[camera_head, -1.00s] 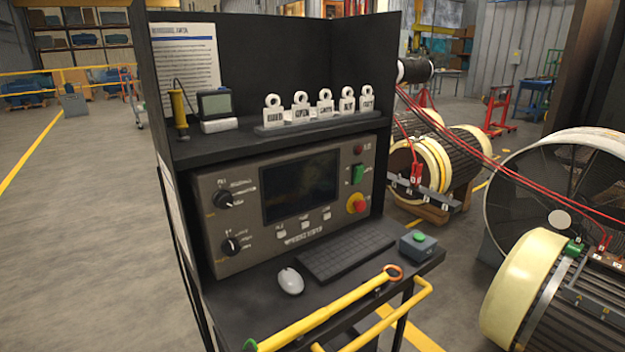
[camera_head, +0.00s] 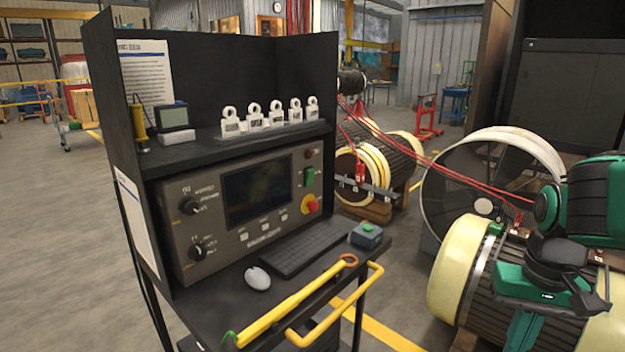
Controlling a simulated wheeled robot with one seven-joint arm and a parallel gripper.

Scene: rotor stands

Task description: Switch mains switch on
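The grey control panel (camera_head: 180,255) of the test console faces me at a slant. On its right side is a green switch (camera_head: 309,177), most likely the mains switch; its label is too small to read, and I cannot tell its position. A dark red round lamp or button (camera_head: 309,154) sits above it, and a red knob on a yellow base (camera_head: 309,205) sits below. The panel's screen (camera_head: 258,192) is dark. My green and black arm is at the right edge, well apart from the panel. My gripper (camera_head: 582,298) seems to be its black lower end; its finger opening is unclear.
A yellow bar (camera_head: 290,305) lies across the console's front by a yellow handrail (camera_head: 345,308). The shelf holds a keyboard (camera_head: 305,247), a mouse (camera_head: 257,278) and a green-button box (camera_head: 367,236). A rotor (camera_head: 455,270) stands at right, behind my arm. Red cables hang behind the console.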

